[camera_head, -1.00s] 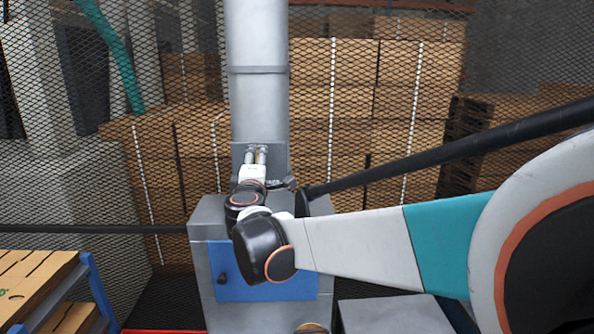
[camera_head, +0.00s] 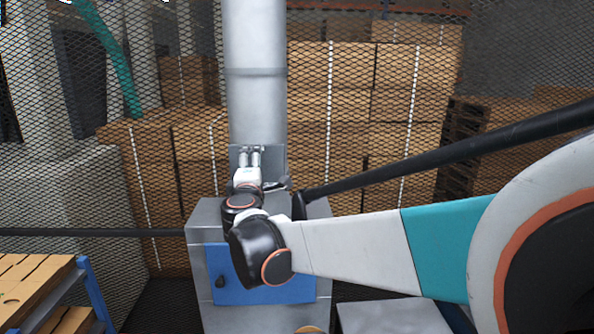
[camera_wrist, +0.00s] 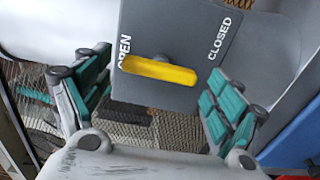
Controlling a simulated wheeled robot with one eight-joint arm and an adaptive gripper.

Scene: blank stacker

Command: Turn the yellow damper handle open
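The yellow damper handle (camera_wrist: 158,70) shows in the wrist view as a bar on a grey plate (camera_wrist: 180,30). The plate is marked OPEN at the left and CLOSED at the right. The handle lies nearly crosswise in the picture, its left end by the word OPEN. My gripper (camera_wrist: 159,64) is open, with one finger to each side of the handle and a visible gap at both ends. In the head view my gripper (camera_head: 250,157) is at the foot of the grey duct (camera_head: 256,90), and the handle is hidden there.
A grey cabinet with a blue panel (camera_head: 240,290) stands below the duct. A black bar (camera_head: 430,155) slants across the right, close to my arm. Mesh fencing and stacked cartons (camera_head: 410,70) fill the back. A blue-framed rack (camera_head: 90,290) holds cartons at the lower left.

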